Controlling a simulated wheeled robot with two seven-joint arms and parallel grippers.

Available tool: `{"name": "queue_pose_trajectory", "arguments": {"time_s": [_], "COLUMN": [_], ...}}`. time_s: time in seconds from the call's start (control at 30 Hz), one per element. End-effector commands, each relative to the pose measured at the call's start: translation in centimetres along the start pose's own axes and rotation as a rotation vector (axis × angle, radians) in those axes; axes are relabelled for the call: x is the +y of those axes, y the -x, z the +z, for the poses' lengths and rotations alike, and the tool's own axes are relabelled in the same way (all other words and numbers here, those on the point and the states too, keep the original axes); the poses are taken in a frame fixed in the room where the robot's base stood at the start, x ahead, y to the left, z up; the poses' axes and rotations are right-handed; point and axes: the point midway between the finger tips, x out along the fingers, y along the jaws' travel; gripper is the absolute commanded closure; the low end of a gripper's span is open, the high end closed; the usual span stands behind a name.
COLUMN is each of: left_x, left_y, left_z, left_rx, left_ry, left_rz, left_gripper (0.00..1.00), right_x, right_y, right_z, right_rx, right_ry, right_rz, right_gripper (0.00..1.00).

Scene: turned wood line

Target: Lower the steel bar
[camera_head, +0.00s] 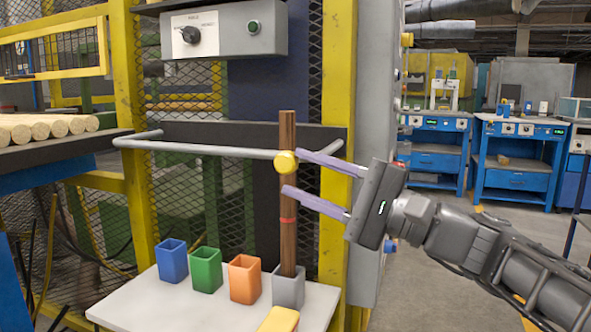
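The grey steel bar (215,149) runs level across the front of the yellow-framed machine, with bent ends reaching back to the frame. A yellow knob (286,161) shows at the bar's right part, in front of an upright dark wooden rod (287,205). The lower fingertip overlaps the rod in the picture. My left gripper is out of view.
Blue (172,262), green (206,270), orange (244,280) and grey (288,290) cups stand on a pale shelf (150,302); the rod stands in the grey one. A yellow object (279,320) lies at the front. A control box (224,30) hangs above.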

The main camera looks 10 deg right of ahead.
Motion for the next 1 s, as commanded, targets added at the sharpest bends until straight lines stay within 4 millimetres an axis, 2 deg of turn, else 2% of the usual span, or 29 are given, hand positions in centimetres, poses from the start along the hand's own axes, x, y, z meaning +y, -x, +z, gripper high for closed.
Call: {"name": "queue_pose_trajectory", "arguments": {"time_s": [0.2,0.33,1.0], "left_x": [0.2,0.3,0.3], "left_y": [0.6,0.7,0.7], "left_z": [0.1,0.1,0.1], "left_rx": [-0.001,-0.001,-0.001], "left_ry": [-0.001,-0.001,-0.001], "left_rz": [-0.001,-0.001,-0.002], "left_gripper": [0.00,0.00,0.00], "right_x": [-0.2,-0.1,-0.1], "right_y": [3.8,5.1,5.5], "right_z": [-0.1,-0.1,-0.1], "right_rx": [0.006,0.004,0.004], "right_ry": [0.000,-0.001,0.000], "right_rz": [-0.002,-0.001,-0.002], "right_gripper": [0.61,0.61,0.61]}}
